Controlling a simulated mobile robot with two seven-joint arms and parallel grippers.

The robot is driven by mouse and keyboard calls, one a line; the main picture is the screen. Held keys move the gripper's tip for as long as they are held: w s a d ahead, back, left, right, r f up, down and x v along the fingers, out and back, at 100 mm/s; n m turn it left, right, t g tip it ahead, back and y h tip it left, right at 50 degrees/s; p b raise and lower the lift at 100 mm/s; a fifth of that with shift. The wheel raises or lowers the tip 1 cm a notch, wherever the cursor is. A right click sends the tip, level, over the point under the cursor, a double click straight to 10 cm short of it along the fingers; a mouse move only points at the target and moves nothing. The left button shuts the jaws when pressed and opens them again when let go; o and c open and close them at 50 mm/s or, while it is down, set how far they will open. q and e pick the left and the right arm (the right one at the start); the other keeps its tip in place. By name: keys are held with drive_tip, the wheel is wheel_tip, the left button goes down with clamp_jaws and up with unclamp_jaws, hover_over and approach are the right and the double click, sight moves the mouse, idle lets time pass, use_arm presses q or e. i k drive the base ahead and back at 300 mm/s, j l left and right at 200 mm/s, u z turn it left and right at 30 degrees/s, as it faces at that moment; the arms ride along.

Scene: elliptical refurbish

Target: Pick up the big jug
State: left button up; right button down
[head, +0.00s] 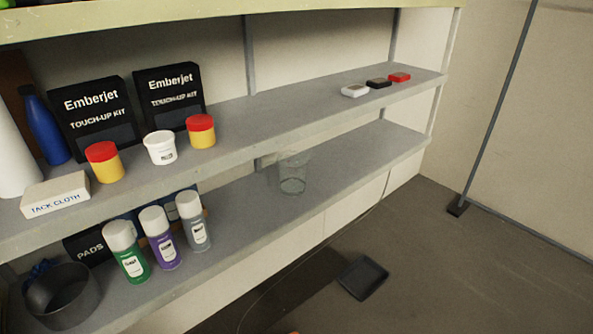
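A clear, see-through jug-like container (293,173) stands upright on the lower shelf (340,165), right of the spray cans and near the shelf's front edge. It is the only jug-like thing I can make out, and no second one shows to compare its size. I cannot make out a handle on it. Neither of my grippers shows in the head view.
Several spray cans (158,238) and a dark round pot (62,295) stand left on the lower shelf. The upper shelf (270,115) holds tubs, boxes and bottles. A dark tray (362,277) lies on the floor. The lower shelf right of the jug is clear.

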sight(289, 175)
drive_tip(key=i+l, duration=0.2)
drive_tip(key=l, duration=0.15)
drive_tip(key=i+l+u, duration=0.15)
drive_tip(key=i+l, duration=0.2)
drive_tip(key=l, duration=0.3)
drive_tip(key=i+l+u, duration=0.15)
drive_tip(key=l, duration=0.2)
drive_tip(key=i+l, duration=0.2)
drive_tip(key=l, duration=0.2)
drive_tip(key=u, duration=0.05)
